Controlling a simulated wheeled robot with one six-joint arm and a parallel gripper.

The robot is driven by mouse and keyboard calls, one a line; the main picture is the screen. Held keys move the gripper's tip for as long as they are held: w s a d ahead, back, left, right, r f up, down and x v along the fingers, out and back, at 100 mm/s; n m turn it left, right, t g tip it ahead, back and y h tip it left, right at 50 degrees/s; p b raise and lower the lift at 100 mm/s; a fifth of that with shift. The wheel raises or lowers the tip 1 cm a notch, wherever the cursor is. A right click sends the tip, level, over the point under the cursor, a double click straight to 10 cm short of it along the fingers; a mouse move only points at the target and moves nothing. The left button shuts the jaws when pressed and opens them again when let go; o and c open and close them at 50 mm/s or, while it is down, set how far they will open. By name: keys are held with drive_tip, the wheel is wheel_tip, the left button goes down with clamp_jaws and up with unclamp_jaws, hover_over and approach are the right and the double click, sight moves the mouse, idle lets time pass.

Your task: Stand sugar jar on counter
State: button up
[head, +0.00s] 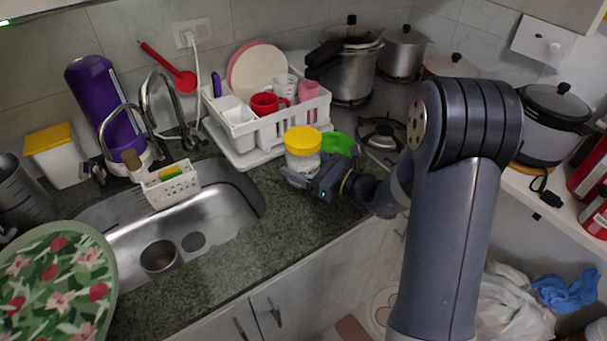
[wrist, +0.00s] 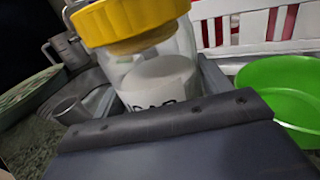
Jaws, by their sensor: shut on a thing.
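The sugar jar (head: 303,150) is a clear jar with a yellow lid and white contents. It stands upright, at or just above the dark granite counter (head: 290,215), in front of the dish rack; I cannot tell whether its base touches. In the wrist view the jar (wrist: 160,75) fills the upper middle, with partly hidden dark lettering on it. My gripper (head: 308,180) is shut on the jar, with a finger on each side in the wrist view (wrist: 160,90). The jar's lower part is hidden by the gripper.
A green bowl (head: 338,144) sits right behind the jar. The white dish rack (head: 262,130) with cups and plates is behind. The steel sink (head: 190,225) lies to the left. A stove burner (head: 384,135) is to the right. Counter in front of the jar is clear.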

drive_tip(key=shift+f, duration=1.85)
drive_tip(key=shift+f, duration=0.2)
drive_tip(key=o, duration=1.4)
drive_tip(key=shift+o, duration=0.2)
drive_tip(key=shift+r, duration=0.2)
drive_tip(key=shift+s+d+f, duration=0.1)
drive_tip(key=shift+s+d, duration=0.05)
drive_tip(key=shift+d, duration=0.15)
drive_tip(key=b+v, duration=0.1)
drive_tip(key=v, duration=1)
drive_tip(key=shift+s+d+b, duration=0.1)
drive_tip(key=shift+s+b, duration=0.05)
drive_tip(key=shift+b, duration=0.2)
